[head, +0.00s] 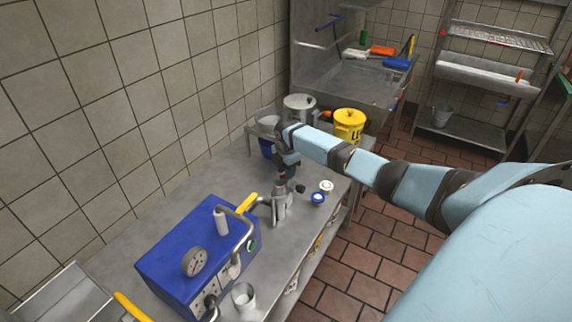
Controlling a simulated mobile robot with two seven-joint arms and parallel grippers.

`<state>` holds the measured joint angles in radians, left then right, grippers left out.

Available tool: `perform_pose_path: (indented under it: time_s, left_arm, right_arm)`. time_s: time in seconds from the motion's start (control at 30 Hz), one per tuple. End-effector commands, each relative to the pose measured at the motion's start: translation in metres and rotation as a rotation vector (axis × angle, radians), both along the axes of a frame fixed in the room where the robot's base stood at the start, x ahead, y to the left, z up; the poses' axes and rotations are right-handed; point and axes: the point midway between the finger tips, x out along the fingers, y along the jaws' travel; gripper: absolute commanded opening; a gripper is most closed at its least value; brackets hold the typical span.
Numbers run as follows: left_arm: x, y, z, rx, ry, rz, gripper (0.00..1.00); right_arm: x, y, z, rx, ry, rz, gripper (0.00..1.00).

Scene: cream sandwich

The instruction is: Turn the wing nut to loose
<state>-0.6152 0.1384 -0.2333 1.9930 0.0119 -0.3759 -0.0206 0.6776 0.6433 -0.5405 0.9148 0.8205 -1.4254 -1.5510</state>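My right arm reaches in from the right, and its dark gripper (286,172) points down over a metal fitting (281,207) on the steel bench. The gripper's fingers are at or just above the top of this fitting. They are small and dark here, so I cannot tell whether they are open or shut, or whether they touch it. I cannot make out the wing nut; it may be hidden by the gripper. A small black knob (300,188) sticks out to the right of the fitting. My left gripper is not in view.
A yellow bucket (349,124) and a steel pot (299,106) stand behind.

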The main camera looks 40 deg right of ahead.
Motion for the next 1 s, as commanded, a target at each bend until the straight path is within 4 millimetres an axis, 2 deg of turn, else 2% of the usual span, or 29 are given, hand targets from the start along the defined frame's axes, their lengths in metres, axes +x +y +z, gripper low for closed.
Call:
perform_pose_path:
  time_s: [0.23,0.37,0.8,1.0]
  left_arm:
    - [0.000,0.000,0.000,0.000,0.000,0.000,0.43]
    - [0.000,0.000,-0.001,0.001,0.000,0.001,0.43]
    - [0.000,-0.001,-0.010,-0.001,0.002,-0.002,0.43]
    - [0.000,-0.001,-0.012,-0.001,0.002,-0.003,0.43]
  right_arm:
    - [0.000,0.000,0.002,0.000,-0.001,0.000,0.34]
    - [0.000,-0.001,0.015,-0.001,-0.002,-0.001,0.34]
    - [0.000,0.000,0.109,-0.001,-0.002,0.000,0.34]
    - [0.000,0.000,0.133,-0.001,-0.002,0.000,0.34]
